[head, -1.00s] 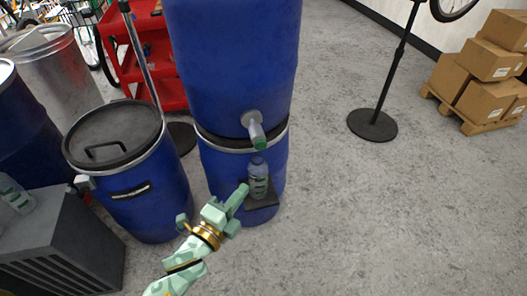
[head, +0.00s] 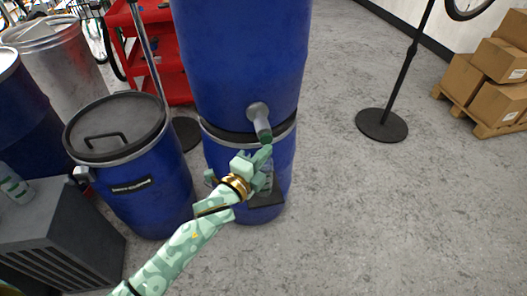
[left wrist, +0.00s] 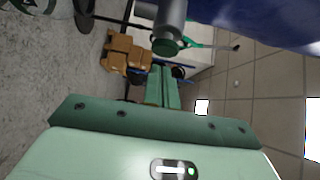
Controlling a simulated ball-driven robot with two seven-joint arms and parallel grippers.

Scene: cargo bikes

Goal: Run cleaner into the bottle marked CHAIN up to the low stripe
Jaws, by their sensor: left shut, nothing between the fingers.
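A blue drum (head: 240,60) has a grey tap (head: 259,118) with a green end low on its front. The tap also shows in the left wrist view (left wrist: 168,28), close to my fingertips. My left gripper (head: 267,151) is shut and empty, just below the tap's end; I cannot tell whether it touches. A bottle (head: 267,184) stands on a small dark shelf (head: 266,201) under the tap, mostly hidden behind my gripper. Its marking and stripes cannot be read. My right gripper is not in view.
Another bottle (head: 14,186) stands on a grey box (head: 60,235) at the left. A lidded blue drum (head: 135,185) stands left of the tap drum. A stand base (head: 381,124) and boxes (head: 498,85) are at the right. The floor between is clear.

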